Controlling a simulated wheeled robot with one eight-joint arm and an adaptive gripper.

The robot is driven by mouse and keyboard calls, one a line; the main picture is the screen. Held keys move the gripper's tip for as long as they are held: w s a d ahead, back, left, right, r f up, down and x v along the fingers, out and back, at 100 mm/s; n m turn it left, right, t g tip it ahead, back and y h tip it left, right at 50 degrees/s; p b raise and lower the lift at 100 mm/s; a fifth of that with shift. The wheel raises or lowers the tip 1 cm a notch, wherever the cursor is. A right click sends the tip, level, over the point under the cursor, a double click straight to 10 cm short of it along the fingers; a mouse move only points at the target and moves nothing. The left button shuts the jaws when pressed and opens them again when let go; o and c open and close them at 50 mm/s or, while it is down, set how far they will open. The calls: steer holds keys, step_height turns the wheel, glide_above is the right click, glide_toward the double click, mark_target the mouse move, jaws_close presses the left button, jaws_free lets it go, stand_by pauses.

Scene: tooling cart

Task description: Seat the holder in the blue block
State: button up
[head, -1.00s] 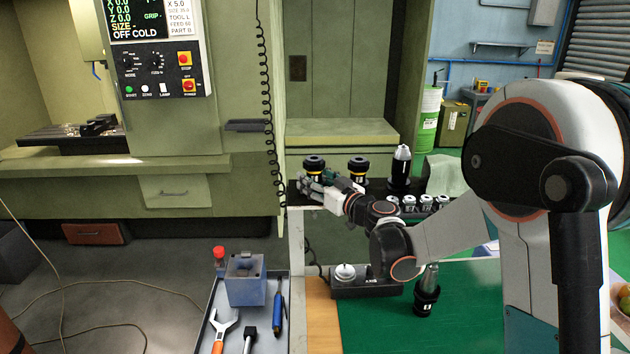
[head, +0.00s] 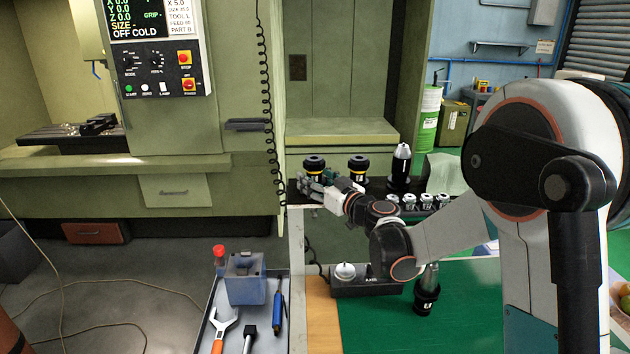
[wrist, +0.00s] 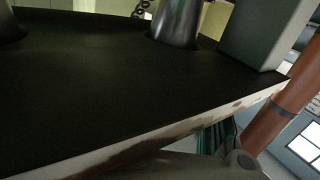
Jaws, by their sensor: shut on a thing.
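The blue block (head: 246,284) stands upright in a grey tray at the lower middle of the head view, with a dark opening in its top. A black holder with a yellow ring (head: 314,163) stands upright at the left end of the dark rack. My gripper (head: 309,184) is at this holder, shut on it, low on its near side; the fingers hide its lower part. A second yellow-ringed holder (head: 357,164) stands to its right. The wrist view shows a dark surface with metallic tapered shapes (wrist: 178,22); the fingertips' contact is not clear there.
A dark holder with a pale tip (head: 402,168) and several small collets (head: 425,202) stand right of my gripper. The grey tray (head: 208,325) also holds a wrench, a blue-handled tool and a red-capped bottle. Another holder (head: 427,290) stands on the green mat (head: 470,305).

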steer(key=o, duration=1.6)
steer(key=shift+c, duration=0.2)
steer(key=shift+s+d, duration=0.1)
